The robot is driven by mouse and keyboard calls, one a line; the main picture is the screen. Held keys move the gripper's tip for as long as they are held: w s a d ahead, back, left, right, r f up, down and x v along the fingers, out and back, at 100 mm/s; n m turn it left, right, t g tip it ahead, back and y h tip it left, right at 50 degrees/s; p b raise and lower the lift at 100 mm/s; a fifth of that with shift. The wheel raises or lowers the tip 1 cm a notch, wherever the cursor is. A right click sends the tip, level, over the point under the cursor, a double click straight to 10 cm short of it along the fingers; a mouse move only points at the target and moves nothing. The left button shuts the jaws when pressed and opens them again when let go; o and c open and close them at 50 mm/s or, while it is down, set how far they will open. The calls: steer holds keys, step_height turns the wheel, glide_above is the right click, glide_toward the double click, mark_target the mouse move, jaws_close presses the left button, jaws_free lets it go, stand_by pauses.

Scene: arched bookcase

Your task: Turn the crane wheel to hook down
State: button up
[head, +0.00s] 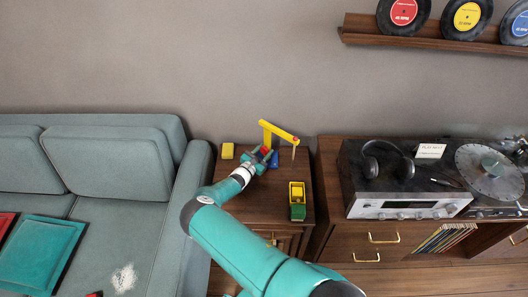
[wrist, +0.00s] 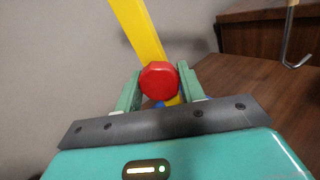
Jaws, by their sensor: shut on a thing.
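A yellow toy crane (head: 279,132) stands on the small wooden cabinet (head: 240,205) between the sofa and the record console. Its yellow mast also shows in the wrist view (wrist: 138,28). A red wheel (wrist: 159,80) sits between my fingers in the wrist view. My gripper (wrist: 159,86) is shut on this wheel, one finger on each side; it shows at the crane in the head view (head: 262,155). The grey hook (wrist: 296,50) hangs at the upper right of the wrist view, and it hangs below the boom tip in the head view (head: 294,152).
A green and yellow toy truck (head: 298,203) stands on the cabinet's right side. The sofa (head: 120,180) is at left, and a receiver with headphones (head: 400,190) at right.

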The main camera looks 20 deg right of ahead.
steer(key=o, duration=1)
steer(key=v, duration=1.3)
steer(key=shift+s+a, duration=0.25)
steer(key=shift+a, duration=0.1)
